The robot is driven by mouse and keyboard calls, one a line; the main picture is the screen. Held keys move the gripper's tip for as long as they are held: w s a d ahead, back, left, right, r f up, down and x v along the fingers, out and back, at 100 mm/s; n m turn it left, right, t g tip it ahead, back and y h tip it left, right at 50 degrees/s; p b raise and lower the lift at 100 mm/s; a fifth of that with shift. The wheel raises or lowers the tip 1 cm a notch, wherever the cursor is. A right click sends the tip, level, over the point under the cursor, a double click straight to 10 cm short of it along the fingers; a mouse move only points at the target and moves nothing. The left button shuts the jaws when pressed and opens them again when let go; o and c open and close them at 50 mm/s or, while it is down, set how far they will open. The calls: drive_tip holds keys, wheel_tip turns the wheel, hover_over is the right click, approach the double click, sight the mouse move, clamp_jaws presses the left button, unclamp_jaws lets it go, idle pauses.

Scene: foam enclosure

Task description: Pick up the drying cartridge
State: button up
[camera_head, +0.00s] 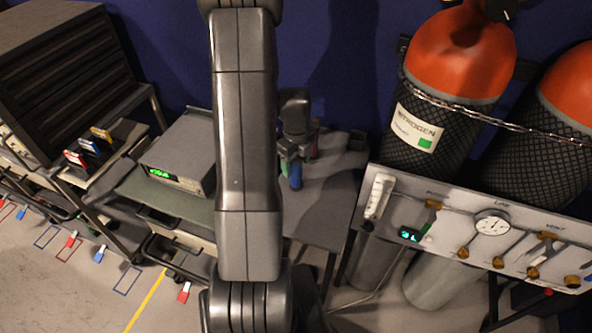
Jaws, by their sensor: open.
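A small blue cylinder (296,176), which looks like the drying cartridge, is on the grey table at centre. Its upper part is hidden by my gripper. My gripper (295,158) is open, pointing down right over the blue cylinder. Its fingers overlap the cylinder's top in this view; whether they touch it or stand around it I cannot tell.
Small reddish and green items (314,150) stand just behind my gripper. The grey table (335,195) has bare room to the right. A grey instrument with a green display (183,155) sits left. A valve panel (470,228) and chained nitrogen cylinder (428,125) stand right.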

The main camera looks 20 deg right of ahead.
drive_tip(key=shift+f, duration=1.35)
drive_tip(key=c, duration=1.2)
drive_tip(key=shift+r, duration=0.1)
